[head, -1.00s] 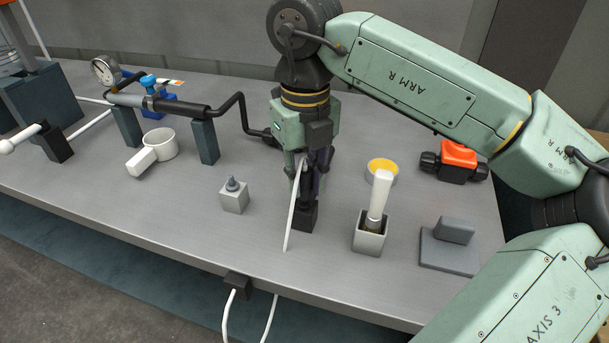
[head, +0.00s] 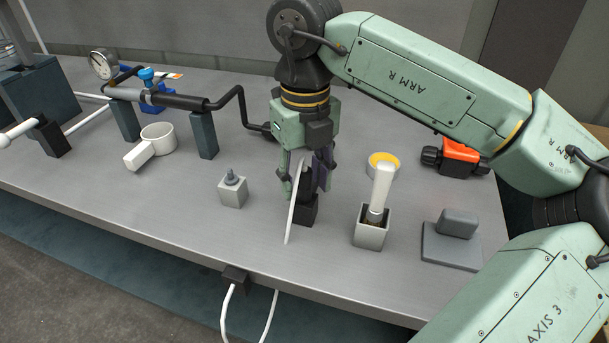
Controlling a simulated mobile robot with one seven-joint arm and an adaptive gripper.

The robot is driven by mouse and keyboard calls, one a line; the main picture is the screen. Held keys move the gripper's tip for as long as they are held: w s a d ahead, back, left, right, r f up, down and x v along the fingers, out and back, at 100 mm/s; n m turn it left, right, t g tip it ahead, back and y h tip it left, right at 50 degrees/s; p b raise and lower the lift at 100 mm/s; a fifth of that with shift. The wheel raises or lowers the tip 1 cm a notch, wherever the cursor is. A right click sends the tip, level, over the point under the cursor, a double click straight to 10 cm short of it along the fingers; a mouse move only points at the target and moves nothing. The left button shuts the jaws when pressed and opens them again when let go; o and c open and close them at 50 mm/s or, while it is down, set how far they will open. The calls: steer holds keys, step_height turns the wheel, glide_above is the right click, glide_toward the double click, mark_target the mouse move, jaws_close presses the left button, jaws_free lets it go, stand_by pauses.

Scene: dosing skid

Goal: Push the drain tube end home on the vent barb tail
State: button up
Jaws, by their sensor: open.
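A thin white tube (head: 294,210) leans beside a black block (head: 306,211) near the bench's front middle. Its upper end is between the fingers of my gripper (head: 304,178), at a dark upright piece on the block. I take this as the drain tube end at the vent barb tail. Whether the tube is seated on it, or only beside it, I cannot tell. My gripper points down over the block, its fingers spread apart on either side of the tube top. The tube's lower end reaches down in front of the block.
A grey block with a small fitting (head: 232,190) stands to the left. A pipe with a gauge (head: 103,64) and a white cup (head: 158,140) are further left.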

mark_target(305, 164)
step_height(305, 164, up, 12)
steer(key=shift+r, duration=0.1)
stand_by(0.6)
